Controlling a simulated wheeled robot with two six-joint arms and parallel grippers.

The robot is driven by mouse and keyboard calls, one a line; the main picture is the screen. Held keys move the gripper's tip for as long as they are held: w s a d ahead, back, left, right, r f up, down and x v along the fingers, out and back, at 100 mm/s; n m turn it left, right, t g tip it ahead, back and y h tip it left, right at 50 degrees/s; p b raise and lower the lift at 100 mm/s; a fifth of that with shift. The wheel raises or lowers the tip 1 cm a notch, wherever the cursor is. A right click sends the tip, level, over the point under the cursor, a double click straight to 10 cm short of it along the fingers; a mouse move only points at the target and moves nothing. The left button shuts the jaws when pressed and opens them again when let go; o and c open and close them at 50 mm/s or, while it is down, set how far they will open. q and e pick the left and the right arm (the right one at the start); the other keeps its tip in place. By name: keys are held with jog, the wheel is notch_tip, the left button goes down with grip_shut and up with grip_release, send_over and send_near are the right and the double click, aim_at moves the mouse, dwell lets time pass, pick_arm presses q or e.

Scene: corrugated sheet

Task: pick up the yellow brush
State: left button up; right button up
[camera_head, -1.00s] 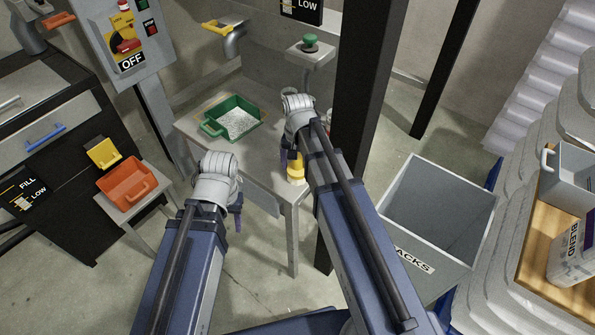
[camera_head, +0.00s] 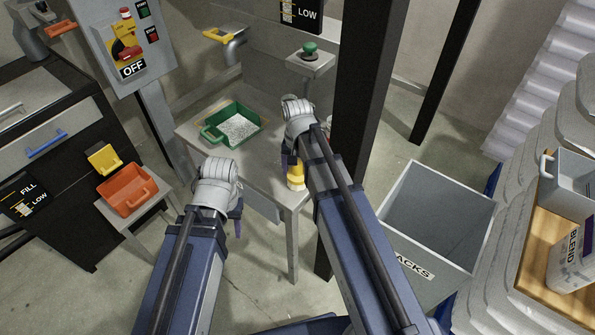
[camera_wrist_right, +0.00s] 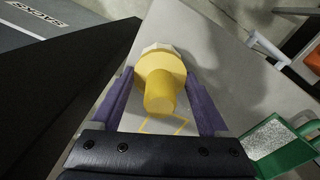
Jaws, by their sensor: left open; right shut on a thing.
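The yellow brush (camera_head: 296,177) is at the front right corner of the grey table, partly hidden by my right arm in the head view. In the right wrist view the brush (camera_wrist_right: 160,85) has a round yellow handle towards me and a wider yellow head with a pale far end. My right gripper (camera_wrist_right: 158,80) has its purple fingers on either side of the brush and is shut on it. I cannot tell whether the brush touches the tabletop. My left gripper (camera_head: 238,215) is open, left of the table's front edge, apart from the brush.
A green tray of pale granules (camera_head: 206,133) stands on the grey table (camera_head: 262,165). A dark post (camera_head: 360,90) rises close to the right arm. A grey bin (camera_head: 425,262) stands right. An orange container (camera_head: 128,190) sits on a small stand at left.

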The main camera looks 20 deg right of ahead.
notch_tip(320, 180, up, 10)
jog(key=p, duration=0.9)
jog(key=shift+f, duration=0.2)
pick_arm(q)
notch_tip(320, 180, up, 9)
jog(key=shift+r, duration=0.2)
pick_arm(e)
jog(key=shift+f, duration=0.1)
jog(key=o, duration=1)
jog(key=shift+c, duration=0.2)
jog(key=c, duration=0.6)
